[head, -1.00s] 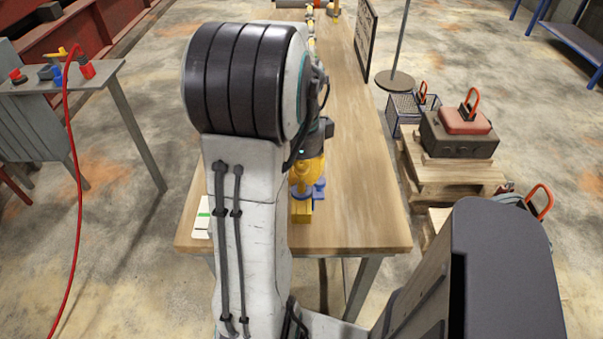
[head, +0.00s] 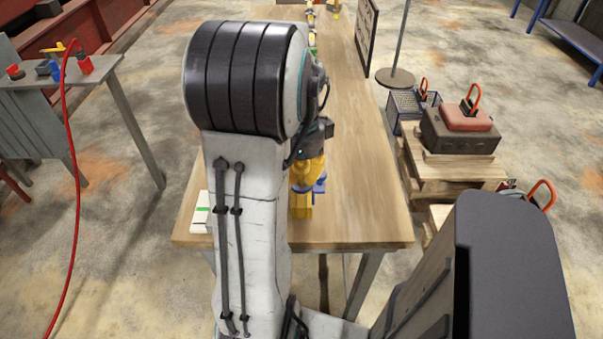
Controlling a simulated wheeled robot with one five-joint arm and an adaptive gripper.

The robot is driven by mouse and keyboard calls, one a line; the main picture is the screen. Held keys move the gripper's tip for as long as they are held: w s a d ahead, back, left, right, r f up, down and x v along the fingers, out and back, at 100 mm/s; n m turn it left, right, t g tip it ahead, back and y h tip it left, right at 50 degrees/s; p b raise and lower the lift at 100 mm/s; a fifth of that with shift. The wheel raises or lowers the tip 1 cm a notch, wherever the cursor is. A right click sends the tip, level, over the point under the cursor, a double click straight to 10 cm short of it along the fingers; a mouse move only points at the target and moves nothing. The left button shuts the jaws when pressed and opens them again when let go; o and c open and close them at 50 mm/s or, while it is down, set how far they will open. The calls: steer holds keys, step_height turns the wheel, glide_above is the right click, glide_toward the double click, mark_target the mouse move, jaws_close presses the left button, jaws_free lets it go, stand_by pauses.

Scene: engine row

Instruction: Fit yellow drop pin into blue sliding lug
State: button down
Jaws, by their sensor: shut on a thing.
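My gripper (head: 308,178) is low over the near part of the wooden bench, partly hidden behind my arm. Yellow parts show under the dark wrist. A blue part (head: 313,187), which looks like the sliding lug, shows at the gripper's lower end. The fingertips and the drop pin cannot be made out apart from the other yellow parts. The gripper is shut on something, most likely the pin. I cannot tell whether the pin is in the lug.
The wooden bench (head: 365,215) is clear to the right of the gripper. A white card with a green stripe (head: 200,212) lies at its left edge. Small parts (head: 311,14) stand at the far end. Pallets (head: 455,170) with cases are at the right; a grey table (head: 110,75) stands left.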

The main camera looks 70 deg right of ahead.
steer(key=shift+f+b, duration=0.55)
steer(key=shift+f, duration=0.15)
steer(key=c, duration=1.1)
jaws_free()
steer(key=shift+r, duration=0.1)
steer(key=shift+r, duration=0.35)
step_height(320, 180, up, 11)
steer(key=shift+w+a+r, duration=0.1)
steer(key=shift+r, duration=0.05)
